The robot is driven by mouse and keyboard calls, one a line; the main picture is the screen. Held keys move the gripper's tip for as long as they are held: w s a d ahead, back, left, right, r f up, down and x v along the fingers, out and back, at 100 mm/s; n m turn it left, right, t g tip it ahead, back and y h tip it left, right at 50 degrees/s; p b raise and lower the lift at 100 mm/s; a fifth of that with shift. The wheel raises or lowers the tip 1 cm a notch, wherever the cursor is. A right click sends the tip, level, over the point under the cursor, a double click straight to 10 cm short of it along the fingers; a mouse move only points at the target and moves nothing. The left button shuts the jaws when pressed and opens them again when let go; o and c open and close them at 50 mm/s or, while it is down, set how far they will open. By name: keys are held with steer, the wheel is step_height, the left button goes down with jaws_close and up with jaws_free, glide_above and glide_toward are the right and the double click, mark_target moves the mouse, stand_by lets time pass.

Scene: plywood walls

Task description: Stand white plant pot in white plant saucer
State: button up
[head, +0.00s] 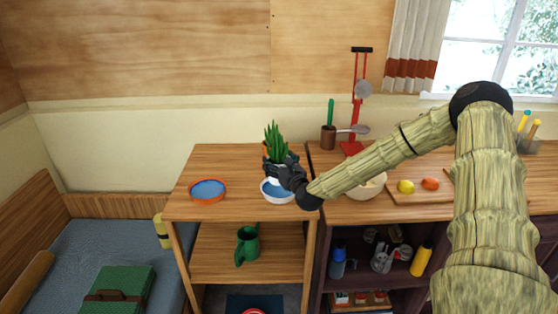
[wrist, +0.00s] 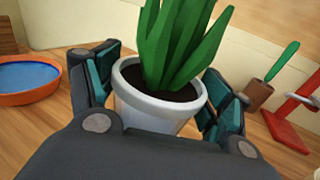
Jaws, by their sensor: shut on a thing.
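The white plant pot (wrist: 155,108) holds a spiky green plant (head: 275,142) and dark soil, and looks upright. My gripper (head: 278,168) is shut on the pot, with a finger on each side of it in the wrist view. The white plant saucer (head: 268,195) has a blue inside and sits on the light wooden shelf unit's top. In the head view the pot is at the saucer's back edge, partly hidden by my gripper. I cannot tell whether the pot touches the saucer. The saucer is hidden in the wrist view.
An orange saucer (head: 193,197) with a blue inside stands left on the same top; it also shows in the wrist view (wrist: 30,98). A brown utensil pot (head: 328,138) and red stand (head: 352,147) are behind right. A bowl (head: 368,190) and fruit board (head: 415,197) lie right.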

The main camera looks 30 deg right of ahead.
steer(key=shift+f, duration=0.15)
steer(key=shift+s+d+f+b, duration=0.15)
steer(key=shift+s+b, duration=0.2)
steer(key=shift+s, duration=0.2)
steer(key=shift+w+f+b, duration=0.35)
steer(key=shift+f+b, duration=0.3)
steer(key=shift+f, duration=0.1)
steer(key=shift+s+f+b, duration=0.2)
steer(key=shift+b, duration=0.2)
steer(key=shift+f+b, duration=0.85)
steer(key=shift+b, duration=0.15)
steer(key=o, duration=1.4)
steer(key=shift+o, duration=0.2)
